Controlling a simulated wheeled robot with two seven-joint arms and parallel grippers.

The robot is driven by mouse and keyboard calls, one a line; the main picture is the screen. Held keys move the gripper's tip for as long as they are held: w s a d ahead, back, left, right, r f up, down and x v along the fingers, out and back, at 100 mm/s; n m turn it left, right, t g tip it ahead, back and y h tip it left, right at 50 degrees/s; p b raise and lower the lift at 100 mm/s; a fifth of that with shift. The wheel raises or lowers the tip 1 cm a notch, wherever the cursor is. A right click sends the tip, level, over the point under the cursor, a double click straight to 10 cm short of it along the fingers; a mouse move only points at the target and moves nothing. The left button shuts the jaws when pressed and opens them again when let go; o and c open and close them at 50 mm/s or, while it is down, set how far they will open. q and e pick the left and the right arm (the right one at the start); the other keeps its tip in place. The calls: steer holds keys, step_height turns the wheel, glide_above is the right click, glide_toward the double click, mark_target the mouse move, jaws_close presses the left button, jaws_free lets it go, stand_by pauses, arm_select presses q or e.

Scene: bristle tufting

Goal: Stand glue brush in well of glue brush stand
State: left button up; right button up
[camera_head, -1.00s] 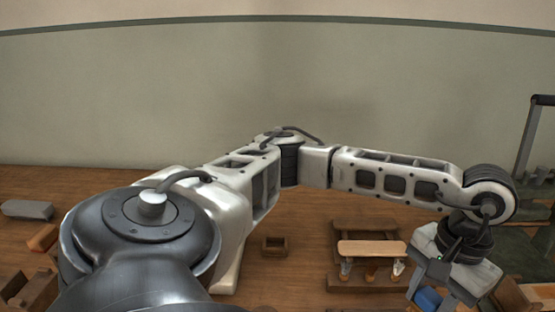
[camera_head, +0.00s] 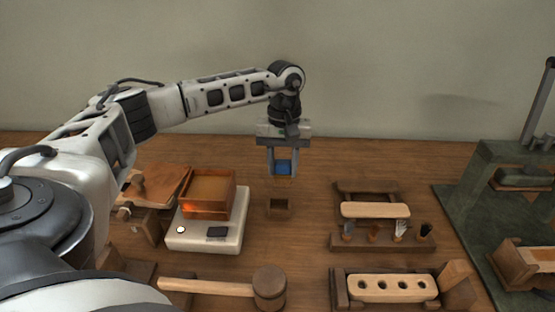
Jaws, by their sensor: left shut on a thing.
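My left gripper (camera_head: 283,168) points down from its arm, with its fingers shut on a blue piece, which I take to be the glue brush (camera_head: 284,169). Only a short blue block shows between the fingers; no bristles can be made out. Below it on the bench is a small square wooden block with a dark opening, apparently the glue brush stand (camera_head: 278,213). The held piece appears above and slightly behind the stand in the picture, apart from it. The well looks empty. My right gripper is out of view.
Left of the stand is a white heater (camera_head: 205,244) with an orange-brown box (camera_head: 209,186). A mallet (camera_head: 269,288) lies in front. A wooden rack with several tufts (camera_head: 382,243) and a holed block (camera_head: 392,288) are at the right, beside a dark green press (camera_head: 500,165).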

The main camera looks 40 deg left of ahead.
mark_target(279, 178)
arm_select(q)
steer(key=shift+a, duration=0.55)
steer(key=shift+a+f, duration=0.15)
steer(key=shift+f+b, duration=0.9)
steer(key=shift+f, duration=0.05)
steer(key=shift+f+b, duration=0.65)
steer(key=shift+f, duration=0.3)
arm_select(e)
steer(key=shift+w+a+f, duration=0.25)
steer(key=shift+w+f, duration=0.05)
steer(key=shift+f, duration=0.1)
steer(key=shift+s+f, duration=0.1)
arm_select(q)
steer(key=shift+f, duration=0.3)
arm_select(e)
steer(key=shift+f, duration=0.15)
